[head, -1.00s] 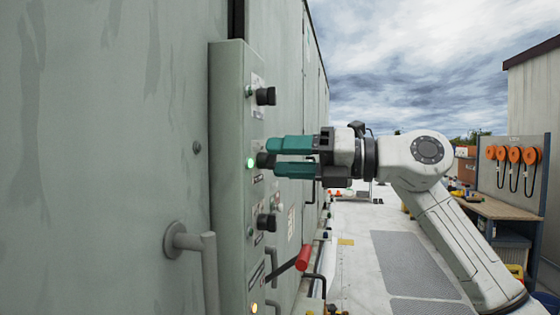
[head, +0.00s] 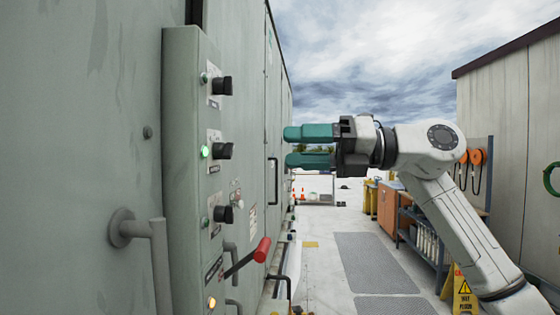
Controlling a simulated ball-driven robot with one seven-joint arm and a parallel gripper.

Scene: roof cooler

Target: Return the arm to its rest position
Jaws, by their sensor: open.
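My gripper (head: 287,147) is in the middle of the head view. Its two teal fingers point left and stand apart with nothing between them. The grey control panel (head: 182,170) is to its left, with a clear gap between the fingertips and the panel's knobs. The middle black knob (head: 224,151) is level with the fingers, and a green lamp (head: 205,152) glows beside it. My arm reaches in from the lower right, with its elbow bent at the upper right.
A red-handled lever (head: 262,249) sticks out low on the panel side. A grey door handle (head: 140,232) is at the left. A yellow wet floor sign (head: 464,292), a workbench (head: 424,243) and a shed wall (head: 508,140) are at the right. Open floor with grey mats (head: 376,263) lies between.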

